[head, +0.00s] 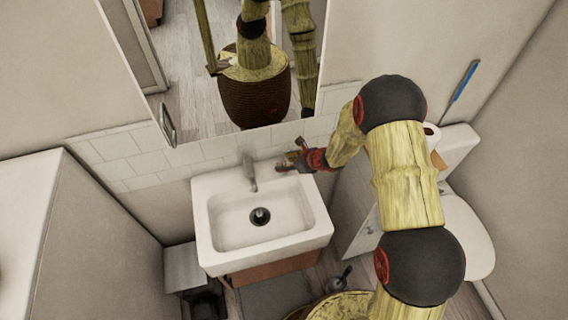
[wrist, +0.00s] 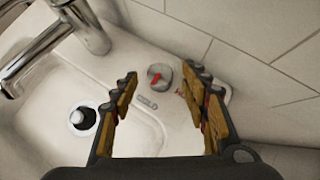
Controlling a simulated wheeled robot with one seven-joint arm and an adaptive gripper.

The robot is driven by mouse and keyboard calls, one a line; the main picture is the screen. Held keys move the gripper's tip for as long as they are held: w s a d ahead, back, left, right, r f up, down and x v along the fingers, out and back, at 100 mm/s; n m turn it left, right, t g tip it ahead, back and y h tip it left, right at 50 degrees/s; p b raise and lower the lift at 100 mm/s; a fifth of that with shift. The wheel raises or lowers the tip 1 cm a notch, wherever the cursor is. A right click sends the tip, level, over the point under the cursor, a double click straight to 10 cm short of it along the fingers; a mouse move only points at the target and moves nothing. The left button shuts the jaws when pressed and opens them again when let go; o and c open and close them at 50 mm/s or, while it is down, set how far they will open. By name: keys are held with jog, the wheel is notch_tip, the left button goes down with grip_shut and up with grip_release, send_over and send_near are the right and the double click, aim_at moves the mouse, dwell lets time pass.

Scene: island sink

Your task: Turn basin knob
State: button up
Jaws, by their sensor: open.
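The basin knob (wrist: 159,76) is a small round grey knob with a red mark, set on the back ledge of the white basin (head: 215,240). In the wrist view my gripper (wrist: 165,82) is open, with one finger on each side of the knob's position in the picture. The knob shows between and just past the fingertips, and I cannot tell any contact. In the head view my gripper (head: 284,167) is over the basin's back right corner and hides the knob. The grey faucet (head: 250,175) stands to the left of my gripper.
A tiled wall (head: 120,158) and a mirror (head: 185,85) are close behind the basin. A toilet (head: 470,235) is to the right. A white cabinet (head: 25,215) is at the left. The basin's bowl, with a dark drain (head: 260,216), is clear.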

jog(key=shift+x, duration=0.95)
jog(key=shift+r, duration=0.1)
jog(key=shift+c, duration=1.3)
jog(key=c, duration=0.9)
